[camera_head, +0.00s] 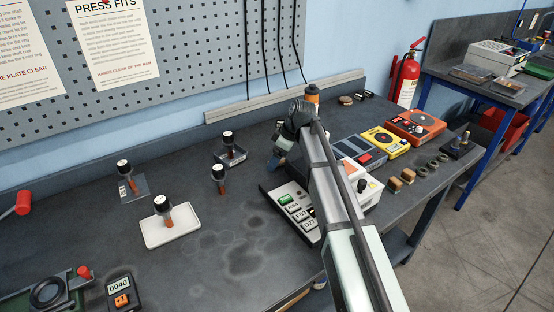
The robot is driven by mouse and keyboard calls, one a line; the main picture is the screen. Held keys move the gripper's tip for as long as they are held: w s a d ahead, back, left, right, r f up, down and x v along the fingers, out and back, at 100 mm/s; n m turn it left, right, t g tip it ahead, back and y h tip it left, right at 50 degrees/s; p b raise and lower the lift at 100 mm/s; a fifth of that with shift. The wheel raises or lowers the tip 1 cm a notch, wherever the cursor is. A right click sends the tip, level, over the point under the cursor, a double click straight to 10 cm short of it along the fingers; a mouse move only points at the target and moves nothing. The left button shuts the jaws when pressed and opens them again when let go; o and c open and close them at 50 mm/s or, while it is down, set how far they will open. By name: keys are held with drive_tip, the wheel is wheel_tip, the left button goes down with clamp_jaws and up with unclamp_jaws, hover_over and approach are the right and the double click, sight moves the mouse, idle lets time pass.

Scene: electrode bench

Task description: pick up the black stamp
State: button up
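My gripper (274,163) hangs over the bench behind the tilted label panel, partly hidden by my own arm; I cannot tell whether it is open or shut. No object is clearly recognisable as a black stamp. Several upright pieces with black caps and orange-brown stems stand to its left: one on a clear plate (124,168), one on a white tray (162,204), one on the bare bench (219,174) and one in a dark tray (229,140). A dark block with a knob (457,146) sits at the far right of the bench.
The label panel (300,211), a yellow box (386,142), an orange box (415,125) and small brown blocks (395,184) crowd the right side. A meter reading 0040 (120,292) lies front left. The stained middle of the bench (240,240) is clear.

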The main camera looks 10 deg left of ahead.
drive_tip(key=shift+a+f, duration=0.15)
drive_tip(key=shift+f, duration=0.2)
drive_tip(key=shift+c, duration=0.4)
drive_tip(key=c, duration=1.6)
drive_tip(key=shift+o, duration=0.2)
